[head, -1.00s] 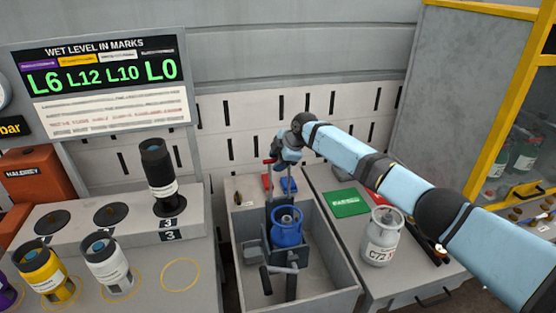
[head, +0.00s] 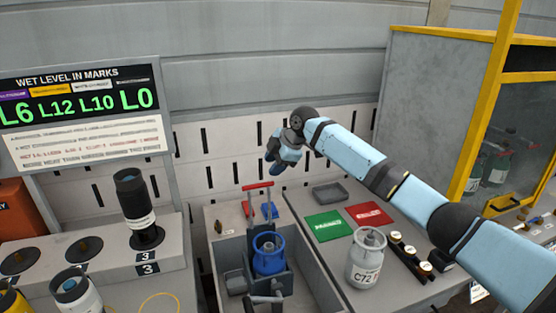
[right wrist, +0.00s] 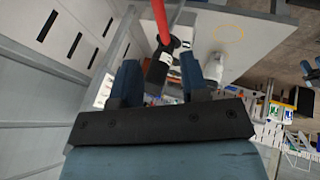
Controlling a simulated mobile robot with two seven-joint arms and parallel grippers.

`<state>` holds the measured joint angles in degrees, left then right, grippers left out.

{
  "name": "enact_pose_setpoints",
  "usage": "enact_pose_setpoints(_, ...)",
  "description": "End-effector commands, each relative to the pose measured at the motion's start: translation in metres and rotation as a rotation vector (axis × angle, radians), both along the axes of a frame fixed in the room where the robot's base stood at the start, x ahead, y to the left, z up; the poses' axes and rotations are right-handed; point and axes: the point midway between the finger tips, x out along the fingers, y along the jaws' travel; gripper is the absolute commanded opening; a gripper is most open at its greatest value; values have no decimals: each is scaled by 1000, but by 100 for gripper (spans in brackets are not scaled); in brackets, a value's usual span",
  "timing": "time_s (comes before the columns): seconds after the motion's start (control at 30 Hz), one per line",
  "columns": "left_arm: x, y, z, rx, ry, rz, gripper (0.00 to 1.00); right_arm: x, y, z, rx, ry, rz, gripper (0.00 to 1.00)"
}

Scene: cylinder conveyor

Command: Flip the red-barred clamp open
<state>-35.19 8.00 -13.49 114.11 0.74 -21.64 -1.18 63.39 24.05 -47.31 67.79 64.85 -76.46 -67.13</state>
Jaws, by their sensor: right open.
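The clamp's red bar (head: 258,186) stands raised on dark upright posts behind the blue cylinder (head: 268,254), which sits in a grey open trough (head: 322,278). My right gripper (head: 271,163) is above and slightly right of the red bar in the head view, apart from it. In the right wrist view the right gripper (right wrist: 162,78) is open with nothing between its fingers.
A grey cylinder (head: 367,258) stands right of the trough, near green (head: 326,226) and red (head: 369,214) mats and an empty grey tray (head: 330,193). A black cylinder (head: 133,200) stands on the left bench. A slotted wall (head: 205,150) rises behind.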

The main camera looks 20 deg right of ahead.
Motion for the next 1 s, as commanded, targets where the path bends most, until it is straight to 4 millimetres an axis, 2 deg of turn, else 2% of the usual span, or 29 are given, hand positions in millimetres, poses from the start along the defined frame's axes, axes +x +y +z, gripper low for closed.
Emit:
enact_pose_setpoints(0.1, 0, 0, -2, 0, 0, 0, 43, -6, -6, 13, 1, -1, 0, 41)
enact_pose_setpoints(0.23, 0, 0, -3, 0, -1, 0, 43, -9, -10, 21, 1, 1, 0, 41)
enact_pose_setpoints(0.53, 1, 0, -1, 0, -3, 1, 43, -10, -10, 23, 1, 1, 0, 41)
enact_pose_setpoints(0.63, 1, 0, -1, -1, -4, 1, 43, -11, -8, 18, 5, 2, -4, 41)
enact_pose_setpoints(0.67, 1, 0, 0, 0, -3, 1, 43, -12, -6, 13, 9, 4, -8, 41)
enact_pose_setpoints(0.77, 1, 0, 3, 0, -3, 1, 43, -21, 5, -17, 33, 12, -38, 41)
enact_pose_setpoints(0.87, 1, 0, 8, 0, -3, 1, 43, -39, 23, -62, 83, 21, -94, 41)
enact_pose_setpoints(1.0, 1, 1, 15, 2, -4, 2, 43, -76, 47, -127, 174, 30, -202, 41)
